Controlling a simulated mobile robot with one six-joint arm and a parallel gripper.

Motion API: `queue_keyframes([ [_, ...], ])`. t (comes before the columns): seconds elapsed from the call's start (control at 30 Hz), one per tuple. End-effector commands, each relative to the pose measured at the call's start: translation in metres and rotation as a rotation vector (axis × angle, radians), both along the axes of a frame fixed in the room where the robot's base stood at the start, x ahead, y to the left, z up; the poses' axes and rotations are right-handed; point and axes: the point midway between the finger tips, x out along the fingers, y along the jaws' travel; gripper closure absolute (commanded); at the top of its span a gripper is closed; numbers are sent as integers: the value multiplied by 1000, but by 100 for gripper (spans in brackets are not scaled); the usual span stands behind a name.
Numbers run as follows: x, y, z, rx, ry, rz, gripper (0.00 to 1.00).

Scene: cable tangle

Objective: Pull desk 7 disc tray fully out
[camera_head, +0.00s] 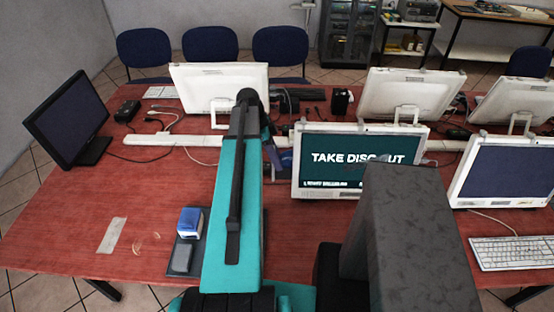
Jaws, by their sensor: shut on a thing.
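My teal and dark grey arm (232,205) reaches forward over the red table. Its dark elbow or wrist end (247,105) stands in front of the back left monitor. My gripper cannot be made out; the arm hides that area. A monitor (361,160) right of the arm shows "TAKE DISC OUT" on a dark green screen, partly blocked by a grey column of mine. A small dark bluish thing (284,162) shows between my arm and that monitor; I cannot tell whether it is part of a disc drive. No disc tray is clearly visible.
A black monitor (70,118) stands at the left. White monitors (418,92) stand along the back, with cables and a white strip (160,138) between rows. A keyboard (512,252) lies at right.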

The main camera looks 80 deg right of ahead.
Motion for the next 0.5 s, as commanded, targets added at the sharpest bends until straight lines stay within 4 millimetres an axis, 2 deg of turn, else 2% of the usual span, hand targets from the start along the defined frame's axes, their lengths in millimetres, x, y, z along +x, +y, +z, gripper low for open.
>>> queue_keyframes([
  [0.17,9,0,-1,-1,0,1,100],
  [0.5,41,4,-1,-1,-1,3,100],
])
